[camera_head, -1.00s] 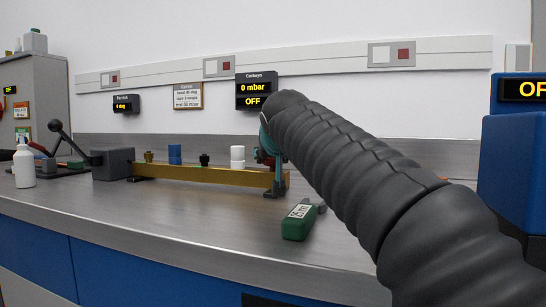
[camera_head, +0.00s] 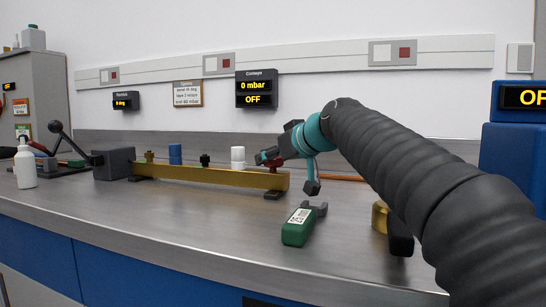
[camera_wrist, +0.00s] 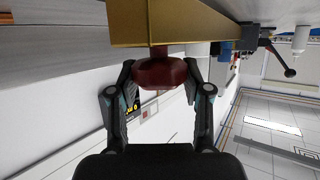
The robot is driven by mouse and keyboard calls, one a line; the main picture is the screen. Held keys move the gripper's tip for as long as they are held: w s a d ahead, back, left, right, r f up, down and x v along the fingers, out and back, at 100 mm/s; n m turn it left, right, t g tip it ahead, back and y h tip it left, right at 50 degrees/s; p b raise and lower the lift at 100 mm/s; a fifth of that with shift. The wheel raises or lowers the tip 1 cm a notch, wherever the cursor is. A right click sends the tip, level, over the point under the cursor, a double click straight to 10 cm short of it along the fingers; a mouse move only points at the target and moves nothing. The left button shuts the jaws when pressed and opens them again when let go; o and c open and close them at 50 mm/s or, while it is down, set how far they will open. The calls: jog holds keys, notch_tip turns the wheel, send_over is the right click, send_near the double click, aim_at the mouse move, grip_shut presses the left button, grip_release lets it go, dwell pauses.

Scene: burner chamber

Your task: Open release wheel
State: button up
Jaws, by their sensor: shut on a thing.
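The release wheel, a dark red knob (camera_wrist: 158,73), sits on a short stem at the end of a brass beam (camera_wrist: 175,22). In the wrist view my gripper (camera_wrist: 160,80) has one finger on each side of the wheel and is shut on it. In the head view the beam (camera_head: 215,176) lies along the bench, and the red wheel (camera_head: 271,161) shows at its right end. There my gripper (camera_head: 283,155) reaches in from the right, partly hiding the wheel.
A green-handled tool (camera_head: 298,228) and a black-and-gold object (camera_head: 397,232) lie on the bench nearer the front. A display (camera_head: 257,89) behind the beam reads 0 mbar and OFF. A white bottle (camera_head: 25,165) stands far left. The front bench is mostly clear.

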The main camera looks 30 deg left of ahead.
jog(key=n+g+y+p, duration=0.1)
jog(key=n+g, duration=0.2)
jog(key=shift+w+g+y, duration=0.1)
jog(key=shift+g+y, duration=0.2)
jog(key=shift+g, duration=0.1)
jog(key=shift+n+g+p, duration=0.45)
jog(key=shift+n+g, duration=0.25)
jog(key=shift+n, duration=0.1)
jog(key=o, duration=1.2)
jog(key=shift+f, duration=0.1)
